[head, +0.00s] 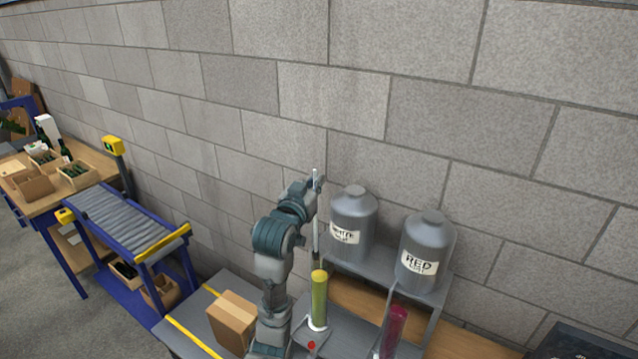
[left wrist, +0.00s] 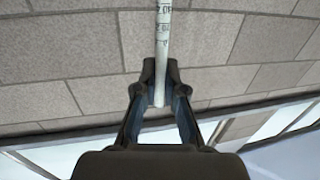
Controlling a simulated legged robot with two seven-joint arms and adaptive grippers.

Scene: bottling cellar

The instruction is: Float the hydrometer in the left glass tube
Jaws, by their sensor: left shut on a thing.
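My left gripper (head: 314,184) is shut on the hydrometer (head: 316,232), a thin pale upright rod. In the left wrist view the fingertips (left wrist: 161,72) close around its white stem (left wrist: 163,35), which carries printed scale marks. The left glass tube (head: 319,300), filled with yellow-green liquid, stands upright on a pale base below. In the head view the hydrometer's dark lower end shows just above the tube's mouth; I cannot tell its exact depth relative to it. The right glass tube (head: 394,330) holds dark red liquid. My right gripper is not in view.
Two grey metal canisters, one labelled WHITE (head: 352,222) and one RED (head: 425,250), stand on a grey shelf (head: 375,268) behind the tubes. A cardboard box (head: 232,320) sits left of my arm. A roller conveyor (head: 125,220) and a crate-covered table are farther left.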

